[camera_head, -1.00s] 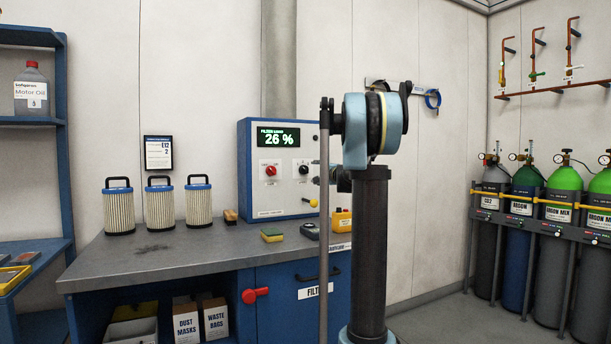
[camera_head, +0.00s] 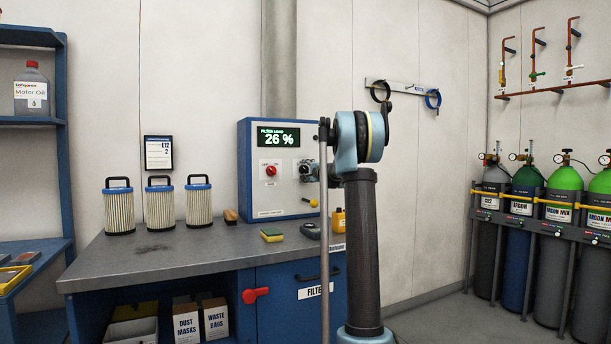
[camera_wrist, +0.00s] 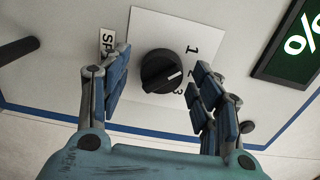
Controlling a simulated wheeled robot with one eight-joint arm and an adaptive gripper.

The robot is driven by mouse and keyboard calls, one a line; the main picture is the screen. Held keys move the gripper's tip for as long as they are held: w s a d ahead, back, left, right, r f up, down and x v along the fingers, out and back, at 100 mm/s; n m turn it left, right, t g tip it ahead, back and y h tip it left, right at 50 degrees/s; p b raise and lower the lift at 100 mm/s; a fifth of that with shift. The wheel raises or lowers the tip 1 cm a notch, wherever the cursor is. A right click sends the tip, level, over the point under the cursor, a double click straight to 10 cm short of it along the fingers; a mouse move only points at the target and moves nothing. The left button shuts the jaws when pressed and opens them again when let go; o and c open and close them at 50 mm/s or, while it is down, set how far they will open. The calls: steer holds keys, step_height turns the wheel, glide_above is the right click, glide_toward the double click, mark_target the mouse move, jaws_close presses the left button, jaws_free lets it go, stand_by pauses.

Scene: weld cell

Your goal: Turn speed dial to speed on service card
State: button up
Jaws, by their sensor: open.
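The black speed dial (camera_wrist: 160,70) sits on a white plate with the numerals 1, 2 and 3 beside it in the wrist view. Its white pointer mark faces the numeral side; I cannot tell exactly which numeral it meets. My gripper (camera_wrist: 159,76) is open, one finger on each side of the dial, apart from it in the picture. In the head view my gripper (camera_head: 307,171) is at the blue control cabinet (camera_head: 280,200) and hides the dial. The service card (camera_head: 158,153) hangs on the wall at left and shows "E12" with a "2" below.
A red knob (camera_head: 270,171) is left of the dial. The display (camera_head: 278,138) above reads 26 %. A yellow-tipped lever (camera_head: 311,202) sits below. Several filters (camera_head: 160,207), a sponge (camera_head: 272,235) and a dark device (camera_head: 310,231) stand on the bench (camera_head: 150,262).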

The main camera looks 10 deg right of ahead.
steer(key=c, duration=1.1)
steer(key=shift+m, duration=0.3)
steer(key=m, duration=0.3)
steer(key=shift+m, duration=2.6)
